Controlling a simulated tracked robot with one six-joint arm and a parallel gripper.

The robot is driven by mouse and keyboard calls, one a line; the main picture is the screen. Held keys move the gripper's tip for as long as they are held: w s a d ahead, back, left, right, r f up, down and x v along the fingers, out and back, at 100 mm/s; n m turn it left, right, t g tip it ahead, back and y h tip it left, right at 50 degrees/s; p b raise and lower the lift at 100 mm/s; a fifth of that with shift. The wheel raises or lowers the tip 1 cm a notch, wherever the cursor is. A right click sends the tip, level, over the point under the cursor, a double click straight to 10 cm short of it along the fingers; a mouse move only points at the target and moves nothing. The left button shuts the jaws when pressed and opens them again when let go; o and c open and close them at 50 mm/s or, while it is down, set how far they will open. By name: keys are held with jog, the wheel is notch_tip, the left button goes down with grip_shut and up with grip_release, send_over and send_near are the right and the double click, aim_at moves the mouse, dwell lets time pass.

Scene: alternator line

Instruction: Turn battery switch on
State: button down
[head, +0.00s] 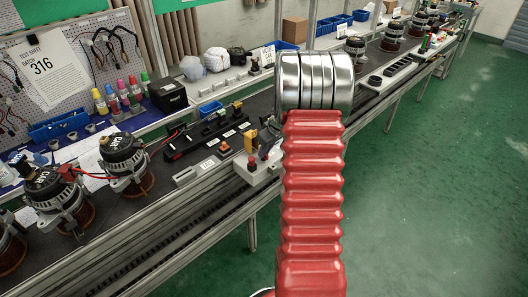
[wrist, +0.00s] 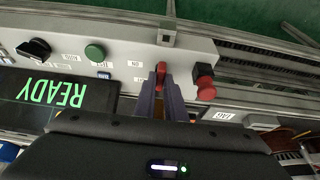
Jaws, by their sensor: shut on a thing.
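In the wrist view a narrow red switch handle (wrist: 160,70), which I take to be the battery switch, stands on a light grey control panel (wrist: 125,40). Small white labels lie left of it, too small to read surely. My gripper (wrist: 162,88) comes from below in the picture, with its two fingers shut on the red handle. The fingers hide the handle's lower part. In the head view my own arm covers the gripper and the switch.
The wrist view shows a red mushroom button (wrist: 206,90) close right of the fingers, a green button (wrist: 95,50) and a black rotary knob (wrist: 35,48) to the left, and a READY display (wrist: 50,93). Alternators (head: 128,165) stand on the line at left in the head view.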

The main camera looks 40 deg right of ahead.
jog(key=shift+a+m, duration=0.1)
jog(key=shift+m, duration=0.4)
jog(key=shift+a+m+g+h, duration=0.15)
jog(key=shift+m+h, duration=0.3)
jog(key=shift+m, duration=0.5)
jog(key=shift+d+m+g+h, duration=0.15)
jog(key=shift+m+h, duration=0.3)
jog(key=shift+m, duration=0.5)
jog(key=shift+w+a+m+g+h, duration=0.1)
jog(key=shift+m+g+h, duration=0.2)
jog(key=shift+m, duration=0.75)
jog(key=shift+w+a+m+g+h, duration=0.1)
jog(key=shift+m+h, duration=0.3)
jog(key=shift+m, duration=0.65)
jog(key=shift+w+a+m+g+h, duration=0.1)
jog(key=shift+m+g+h, duration=0.2)
jog(key=shift+m, duration=0.85)
jog(key=shift+m+g+h, duration=0.1)
jog(key=shift+m+g, duration=0.3)
jog(key=shift+m, duration=0.75)
jog(key=shift+w+m+g, duration=0.1)
jog(key=shift+m+g, duration=0.7)
jog(key=shift+m, duration=1.3)
jog(key=c, duration=1.8)
grip_release()
